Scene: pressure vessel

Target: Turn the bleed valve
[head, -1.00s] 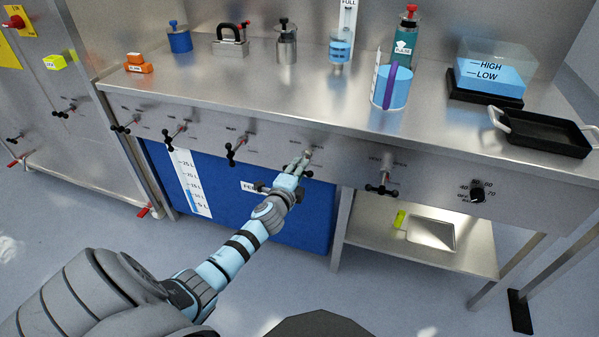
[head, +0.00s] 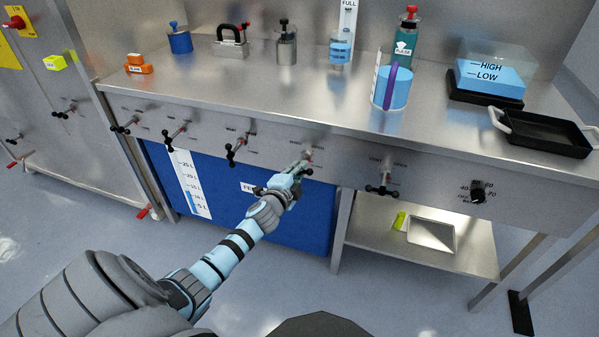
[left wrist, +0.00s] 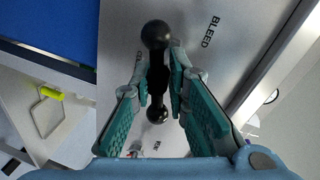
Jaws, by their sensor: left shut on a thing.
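The bleed valve is a black two-armed handle with a ball at each end on the front panel of the steel bench. In the left wrist view the handle (left wrist: 156,36) stands between my teal fingers, beside the printed word BLEED. My left gripper (left wrist: 160,76) is shut on the handle's middle, with one finger on each side. In the head view my left gripper (head: 301,168) reaches the panel at that valve and hides most of it; a black ball end (head: 309,171) shows beside the fingers. My right gripper is not in view.
Similar black valve handles sit on the panel to the left (head: 236,150) and right (head: 383,190). A dial (head: 477,195) is farther right. A blue tank (head: 290,225) stands below the bench. Vessels and a black tray (head: 545,135) stand on the bench top.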

